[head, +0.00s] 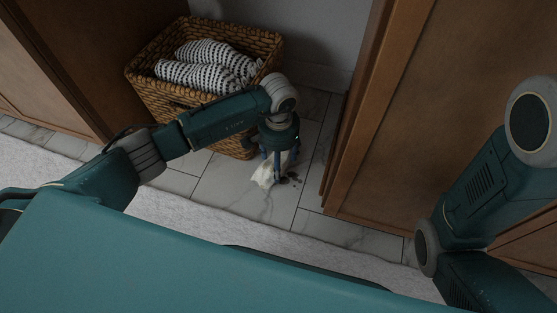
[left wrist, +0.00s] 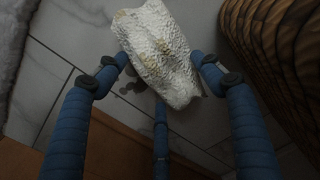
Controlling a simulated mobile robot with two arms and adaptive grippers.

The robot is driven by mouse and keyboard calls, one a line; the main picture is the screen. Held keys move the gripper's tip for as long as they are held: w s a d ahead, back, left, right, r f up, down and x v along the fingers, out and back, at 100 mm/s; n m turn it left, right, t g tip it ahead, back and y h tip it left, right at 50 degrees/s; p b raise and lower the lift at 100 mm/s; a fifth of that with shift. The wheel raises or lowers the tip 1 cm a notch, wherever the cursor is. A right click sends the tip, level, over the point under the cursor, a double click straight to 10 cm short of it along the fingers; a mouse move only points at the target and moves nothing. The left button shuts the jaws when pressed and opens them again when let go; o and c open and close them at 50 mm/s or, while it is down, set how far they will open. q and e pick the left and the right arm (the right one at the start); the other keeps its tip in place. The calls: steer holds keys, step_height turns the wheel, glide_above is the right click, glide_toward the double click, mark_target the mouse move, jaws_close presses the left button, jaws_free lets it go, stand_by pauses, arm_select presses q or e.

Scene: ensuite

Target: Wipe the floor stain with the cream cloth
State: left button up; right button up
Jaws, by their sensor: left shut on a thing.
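The cream cloth (head: 264,175) is bunched in the fingers of my left gripper (head: 276,163), at the tiled floor. In the left wrist view the textured cloth (left wrist: 158,50) sits between the blue fingers of my left gripper (left wrist: 160,72), which is shut on it. A dark floor stain (head: 291,179) shows just right of the cloth in the head view. In the left wrist view part of the stain (left wrist: 132,88) shows beside the cloth's edge; the rest may be hidden under it. My right arm is at the right edge, its gripper out of view.
A wicker basket (head: 143,78) with rolled patterned towels (head: 208,65) stands just behind my left gripper. A wooden cabinet (head: 440,110) stands to the right, another wooden unit (head: 45,80) to the left. A pale rug (head: 190,225) lies in front; open tile (head: 235,190) surrounds the cloth.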

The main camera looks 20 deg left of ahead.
arm_select(q)
steer(key=shift+f+b, duration=0.8)
steer(key=shift+f, duration=0.2)
